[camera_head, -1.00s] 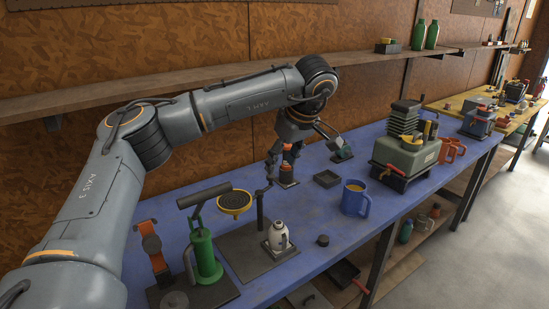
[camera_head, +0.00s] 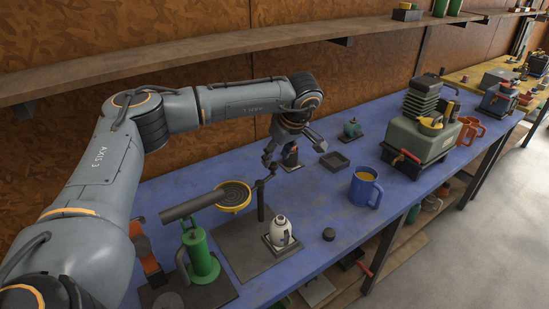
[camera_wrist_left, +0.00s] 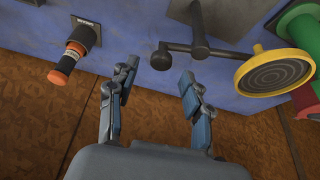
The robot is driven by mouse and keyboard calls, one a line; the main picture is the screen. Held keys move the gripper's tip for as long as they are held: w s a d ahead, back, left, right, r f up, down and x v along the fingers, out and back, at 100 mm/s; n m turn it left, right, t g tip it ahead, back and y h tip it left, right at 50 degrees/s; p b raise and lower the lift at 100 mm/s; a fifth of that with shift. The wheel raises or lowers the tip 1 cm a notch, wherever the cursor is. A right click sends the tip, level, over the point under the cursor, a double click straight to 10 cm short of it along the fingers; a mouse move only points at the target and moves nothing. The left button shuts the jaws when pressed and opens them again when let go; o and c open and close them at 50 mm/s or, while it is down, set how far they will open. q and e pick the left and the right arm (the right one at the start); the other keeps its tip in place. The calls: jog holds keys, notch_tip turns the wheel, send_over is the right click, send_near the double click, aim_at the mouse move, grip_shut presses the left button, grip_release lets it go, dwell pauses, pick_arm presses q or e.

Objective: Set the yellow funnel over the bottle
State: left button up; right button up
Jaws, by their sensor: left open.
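The yellow funnel (camera_head: 234,196) has a round yellow rim and a dark ringed inside. It sits on a swing arm on a dark post (camera_head: 261,203), left of and above the white bottle (camera_head: 281,231), which stands upright on a small pad. In the left wrist view the funnel (camera_wrist_left: 275,72) is at the right. My left gripper (camera_head: 268,158) is beyond the post. In the left wrist view its fingers (camera_wrist_left: 159,75) are open, with the dark knob (camera_wrist_left: 160,60) of the swing arm between their tips. I cannot tell whether they touch it. The bottle is outside the wrist view.
A green pump (camera_head: 202,256) with a dark cylinder stands left of the funnel. An orange-topped bottle (camera_wrist_left: 67,62) is beside my left gripper. Blue tabletop is clear around the mug.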

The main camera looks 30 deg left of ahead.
aim_at(273, 164)
pick_arm(q)
jog(key=shift+x, duration=0.9)
jog(key=shift+a+f, duration=0.1)
jog(key=shift+f, duration=0.25)
jog(key=shift+a+f, duration=0.1)
jog(key=shift+f, duration=0.15)
jog(key=shift+r, duration=0.1)
jog(key=c, duration=0.4)
grip_shut()
pick_arm(e)
jog(key=shift+w+a+r, duration=0.2)
jog(key=shift+w+r, duration=0.1)
jog(key=shift+w, duration=0.2)
